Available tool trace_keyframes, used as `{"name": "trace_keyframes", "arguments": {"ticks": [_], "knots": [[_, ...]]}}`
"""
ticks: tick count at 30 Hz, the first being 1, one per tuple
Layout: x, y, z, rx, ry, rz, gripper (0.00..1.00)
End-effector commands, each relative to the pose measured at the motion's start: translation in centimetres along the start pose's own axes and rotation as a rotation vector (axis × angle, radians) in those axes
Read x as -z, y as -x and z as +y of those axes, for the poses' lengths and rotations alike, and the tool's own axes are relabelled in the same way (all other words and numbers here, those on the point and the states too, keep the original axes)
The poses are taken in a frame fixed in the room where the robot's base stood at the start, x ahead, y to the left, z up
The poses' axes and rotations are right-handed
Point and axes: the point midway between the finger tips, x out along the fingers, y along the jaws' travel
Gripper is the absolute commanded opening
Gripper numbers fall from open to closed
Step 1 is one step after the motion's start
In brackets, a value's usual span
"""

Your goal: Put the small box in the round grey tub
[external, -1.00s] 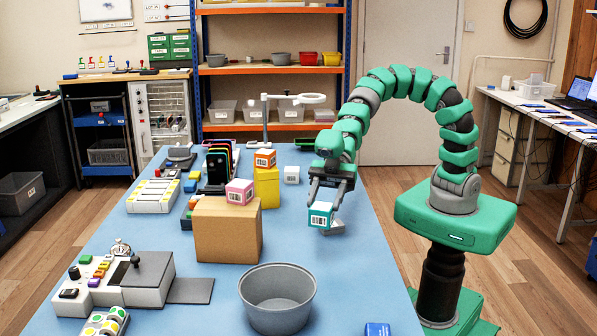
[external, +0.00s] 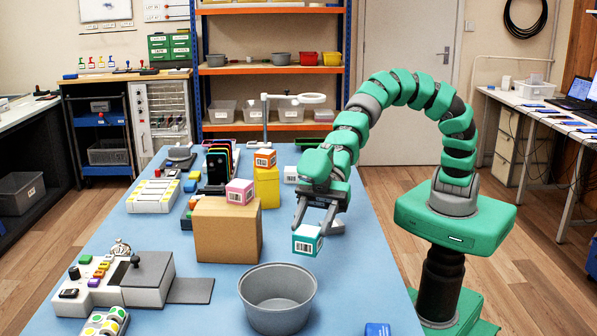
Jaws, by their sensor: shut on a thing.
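A small teal box (external: 307,240) with a white barcode label hangs between the fingers of my gripper (external: 312,226). My gripper is shut on it and holds it above the blue table, behind and slightly right of the tub in the picture. The round grey tub (external: 277,317) stands at the front of the table, open at the top, and its visible inside looks empty. Two other small boxes are in view: a pink one (external: 240,192) on the cardboard box and an orange one (external: 265,158) on a yellow block.
The brown cardboard box (external: 228,235) stands left of my gripper, behind the tub. The yellow block (external: 267,188) is behind it. A control panel (external: 140,280) lies at the left. A blue item (external: 377,330) lies at the front edge. The table right of the tub is mostly clear.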

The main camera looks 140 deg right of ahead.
Motion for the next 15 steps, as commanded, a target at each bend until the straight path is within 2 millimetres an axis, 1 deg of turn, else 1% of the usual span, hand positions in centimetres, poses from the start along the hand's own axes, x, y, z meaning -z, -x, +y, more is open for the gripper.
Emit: {"name": "trace_keyframes", "arguments": {"ticks": [1, 3, 6, 9, 12, 15], "knots": [[0.1, -0.9, 0.2, -0.001, 0.002, -0.002, 0.22], [0.3, -1.7, 0.9, -0.004, 0.000, -0.002, 0.22], [0.8, -3.1, 1.3, 0.001, 0.003, -0.002, 0.22], [1.1, -4.2, 2.2, -0.005, 0.001, -0.002, 0.22], [1.5, -5.5, 2.4, 0.001, 0.003, -0.001, 0.22], [1.7, -6.4, 3.2, -0.005, 0.001, -0.003, 0.22]]}}
